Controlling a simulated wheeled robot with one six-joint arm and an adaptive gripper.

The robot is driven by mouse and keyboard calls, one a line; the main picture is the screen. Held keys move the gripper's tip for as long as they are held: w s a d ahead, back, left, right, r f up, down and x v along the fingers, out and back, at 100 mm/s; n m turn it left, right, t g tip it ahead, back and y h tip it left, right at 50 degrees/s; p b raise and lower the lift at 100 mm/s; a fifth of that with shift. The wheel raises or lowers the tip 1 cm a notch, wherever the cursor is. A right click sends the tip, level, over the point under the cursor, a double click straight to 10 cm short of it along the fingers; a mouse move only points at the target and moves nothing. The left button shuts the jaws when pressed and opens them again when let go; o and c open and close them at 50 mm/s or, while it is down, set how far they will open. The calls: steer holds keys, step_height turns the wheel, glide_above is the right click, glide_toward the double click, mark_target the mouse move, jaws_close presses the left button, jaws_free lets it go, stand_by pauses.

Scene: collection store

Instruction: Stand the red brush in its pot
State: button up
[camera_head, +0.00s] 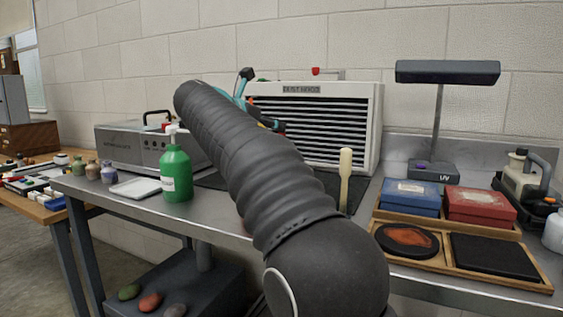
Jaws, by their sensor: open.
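My dark ribbed arm crosses the middle of the view and hides part of the bench. Black-and-teal parts of my gripper (262,100) show behind it, in front of the dust hood. The jaws look spread and nothing shows between them, though the arm covers much of them. I cannot make out a red brush. A cream-handled tool (345,172) stands upright on the bench to the right of my arm; its lower end is not clear. I cannot identify the brush's pot. A small reddish patch shows at my arm's left edge, too covered to name.
A green bottle (176,171) and a white tray (136,188) stand left on the metal bench. The dust hood (368,121) is behind. A wooden tray (468,278) at right holds blue and red boxes and dark pads. A UV lamp (436,172) stands behind it.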

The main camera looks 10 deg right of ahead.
steer(key=shift+x, duration=2.7)
steer(key=shift+s, duration=0.15)
jaws_close()
